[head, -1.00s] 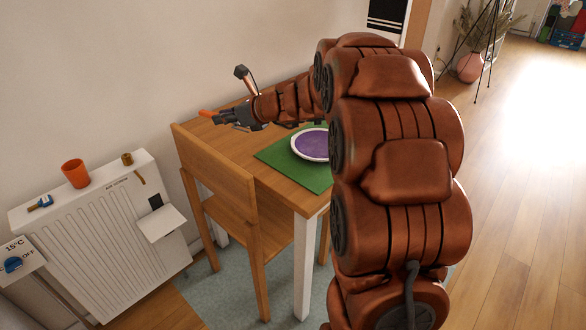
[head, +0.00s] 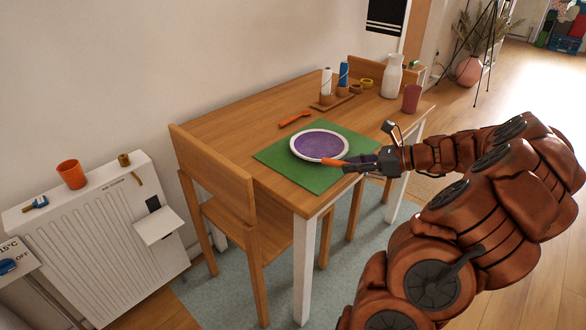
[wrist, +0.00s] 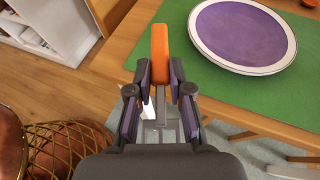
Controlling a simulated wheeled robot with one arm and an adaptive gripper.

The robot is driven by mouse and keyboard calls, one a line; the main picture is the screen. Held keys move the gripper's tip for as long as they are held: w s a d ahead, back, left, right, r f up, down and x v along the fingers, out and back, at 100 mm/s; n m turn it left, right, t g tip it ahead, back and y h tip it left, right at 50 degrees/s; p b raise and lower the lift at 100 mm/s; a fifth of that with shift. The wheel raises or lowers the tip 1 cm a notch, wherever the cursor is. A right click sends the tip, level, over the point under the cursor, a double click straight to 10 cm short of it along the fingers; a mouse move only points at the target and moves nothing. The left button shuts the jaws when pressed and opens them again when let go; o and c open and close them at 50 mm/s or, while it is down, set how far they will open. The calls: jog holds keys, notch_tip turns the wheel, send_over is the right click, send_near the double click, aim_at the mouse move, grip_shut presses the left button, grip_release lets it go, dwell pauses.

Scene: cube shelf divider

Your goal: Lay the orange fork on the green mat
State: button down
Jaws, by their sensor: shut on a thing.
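The green mat (head: 273,156) lies on the table, with a white-rimmed purple plate (head: 318,144) on it. My gripper (head: 352,163) is shut on an orange utensil (head: 333,162), apparently the orange fork, at the mat's front right edge beside the plate. In the wrist view, the utensil's flat orange end (wrist: 160,48) sticks out ahead of the fingers (wrist: 160,75), over the mat (wrist: 215,95) and left of the plate (wrist: 242,35). No tines show, and I cannot tell whether it touches the mat. Another orange utensil (head: 294,118) lies on the bare table behind the mat; its type is unclear.
At the table's far end stand a white vase (head: 392,77), a dark red cup (head: 411,98) and a wooden holder (head: 332,101) with a white and a blue roll. A chair (head: 222,180) stands at the left end. The table (head: 225,120) left of the mat is clear.

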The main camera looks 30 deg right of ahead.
send_over(298, 172)
jog(key=shift+s+d+f+b, duration=0.15)
jog(key=shift+f+b, duration=0.1)
jog(key=shift+f, duration=0.15)
jog(key=shift+s+d+f+b, duration=0.1)
jog(key=shift+f+b, duration=0.1)
jog(key=shift+f, duration=0.15)
jog(key=shift+w+a+f+b, duration=0.1)
jog(key=shift+w+f+b, duration=0.1)
jog(key=shift+f, duration=0.7)
jog(key=shift+w+a+f+b, duration=0.1)
jog(key=shift+f+b, duration=0.05)
jog(key=shift+f, duration=0.7)
jog(key=shift+f, duration=0.2)
jog(key=c, duration=1.1)
grip_release()
jog(key=shift+o, duration=0.2)
